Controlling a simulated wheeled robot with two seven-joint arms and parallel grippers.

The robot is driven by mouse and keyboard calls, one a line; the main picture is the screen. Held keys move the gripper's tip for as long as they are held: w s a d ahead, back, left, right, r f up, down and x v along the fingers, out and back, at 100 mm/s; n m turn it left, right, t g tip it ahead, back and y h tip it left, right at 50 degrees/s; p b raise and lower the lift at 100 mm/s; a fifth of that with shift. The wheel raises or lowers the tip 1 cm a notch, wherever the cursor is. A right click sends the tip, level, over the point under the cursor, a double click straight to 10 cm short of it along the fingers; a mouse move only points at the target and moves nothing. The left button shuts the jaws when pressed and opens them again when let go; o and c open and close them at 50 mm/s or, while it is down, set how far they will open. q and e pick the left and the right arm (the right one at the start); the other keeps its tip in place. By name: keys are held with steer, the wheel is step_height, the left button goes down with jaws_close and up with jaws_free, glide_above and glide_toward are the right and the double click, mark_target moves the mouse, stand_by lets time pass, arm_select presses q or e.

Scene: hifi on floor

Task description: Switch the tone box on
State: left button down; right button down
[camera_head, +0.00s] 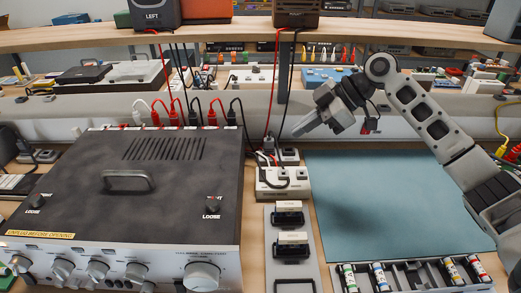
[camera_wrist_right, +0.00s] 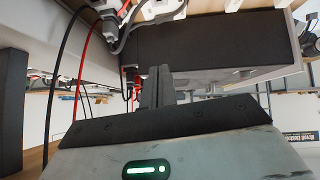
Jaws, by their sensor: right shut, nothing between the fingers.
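No thing in view is clearly labelled as the tone box, and I cannot tell which one it is. A large dark-topped hi-fi unit (camera_head: 150,205) with a silver front and several knobs stands at the left. A white outlet block (camera_head: 283,183) with dark plugs and cables lies just right of it. My right gripper (camera_head: 296,131) is shut and empty, its tips pointing left above the bench behind the block. In the right wrist view my shut fingers (camera_wrist_right: 157,85) show in front of a dark box side (camera_wrist_right: 215,48). My left gripper is not in view.
Red and black cables (camera_head: 276,90) hang behind the block. A blue-green mat (camera_head: 390,195) lies clear at right, with a tray of small cylinders (camera_head: 408,277) in front. A grey panel with dark holders (camera_head: 291,250) lies between. A wooden shelf (camera_head: 220,36) crosses behind.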

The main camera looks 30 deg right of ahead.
steer(key=p, duration=0.1)
glide_above(263, 175)
steer(key=d, duration=0.2)
step_height(263, 175, down, 7)
steer(key=shift+s+r, duration=0.1)
steer(key=shift+r, duration=0.1)
step_height(263, 175, down, 3)
steer(key=shift+r+p, duration=0.15)
steer(key=shift+p, duration=0.15)
steer(key=shift+w+f, duration=0.25)
steer(key=shift+f, duration=0.6)
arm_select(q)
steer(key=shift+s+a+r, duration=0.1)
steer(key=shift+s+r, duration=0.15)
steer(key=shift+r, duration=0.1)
